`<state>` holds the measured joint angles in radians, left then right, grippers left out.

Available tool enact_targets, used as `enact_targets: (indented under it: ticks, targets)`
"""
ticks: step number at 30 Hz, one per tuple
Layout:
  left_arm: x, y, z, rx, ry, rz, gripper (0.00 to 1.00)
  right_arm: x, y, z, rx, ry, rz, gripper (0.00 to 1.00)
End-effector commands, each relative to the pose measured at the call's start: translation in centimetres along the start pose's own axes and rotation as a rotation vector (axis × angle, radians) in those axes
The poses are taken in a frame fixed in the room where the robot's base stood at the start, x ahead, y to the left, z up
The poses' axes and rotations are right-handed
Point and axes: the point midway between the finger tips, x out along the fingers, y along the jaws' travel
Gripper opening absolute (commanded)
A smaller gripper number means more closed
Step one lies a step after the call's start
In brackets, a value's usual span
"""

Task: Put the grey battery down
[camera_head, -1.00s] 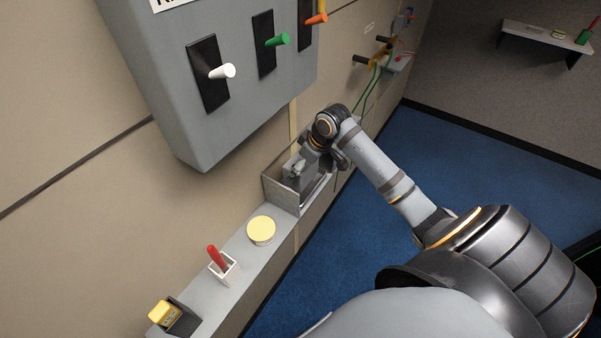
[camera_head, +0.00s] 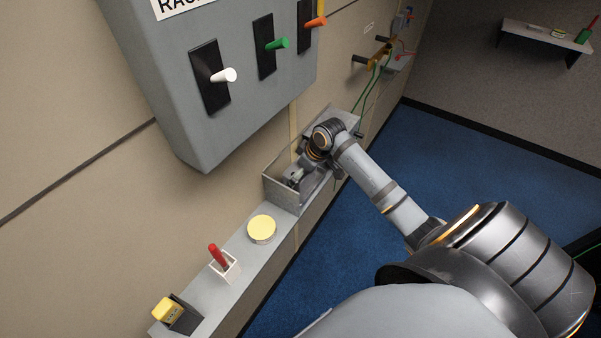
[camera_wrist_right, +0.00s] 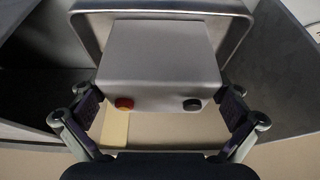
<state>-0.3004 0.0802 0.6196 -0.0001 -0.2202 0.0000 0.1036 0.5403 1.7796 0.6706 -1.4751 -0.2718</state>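The grey battery (camera_wrist_right: 160,60) is a box with a red and a black terminal in the right wrist view. My right gripper (camera_wrist_right: 161,105) has its fingers at the battery's two sides and appears shut on it. In the head view the battery (camera_head: 294,177) is small and partly covered by my right gripper (camera_head: 306,163). Both are low inside an open grey bin (camera_head: 282,191) on the wall ledge. Whether the battery's underside touches the bin floor cannot be told. My left gripper is not in view.
The ledge (camera_head: 208,287) also carries a round yellow-topped tin (camera_head: 262,229), a red-handled item in a white holder (camera_head: 219,257) and a yellow device in a dark holder (camera_head: 171,312). A grey lever box (camera_head: 235,105) juts from the wall above. The bin walls stand close around my gripper.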

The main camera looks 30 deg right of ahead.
Motion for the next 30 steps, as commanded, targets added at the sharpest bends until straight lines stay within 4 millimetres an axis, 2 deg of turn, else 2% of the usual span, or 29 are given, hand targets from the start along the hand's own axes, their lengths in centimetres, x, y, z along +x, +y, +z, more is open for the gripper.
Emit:
enact_targets:
  ticks: [4,7,15,19,24,30]
  targets:
    - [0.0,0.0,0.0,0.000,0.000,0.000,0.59,-0.3,0.0,-0.1,-0.001,0.000,0.001,1.00]
    - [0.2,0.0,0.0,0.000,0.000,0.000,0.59,-1.4,0.2,-0.1,-0.003,0.001,0.005,1.00]
    - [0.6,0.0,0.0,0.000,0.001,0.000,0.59,-8.0,0.2,0.0,-0.007,-0.003,0.009,1.00]
    - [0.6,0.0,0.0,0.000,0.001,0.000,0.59,-10.2,0.1,0.0,-0.005,-0.004,0.006,1.00]
    - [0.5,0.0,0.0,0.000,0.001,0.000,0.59,-11.7,0.1,0.0,-0.001,-0.002,0.003,1.00]
    - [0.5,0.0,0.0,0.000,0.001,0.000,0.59,-12.2,0.0,-0.1,0.000,0.000,0.000,1.00]
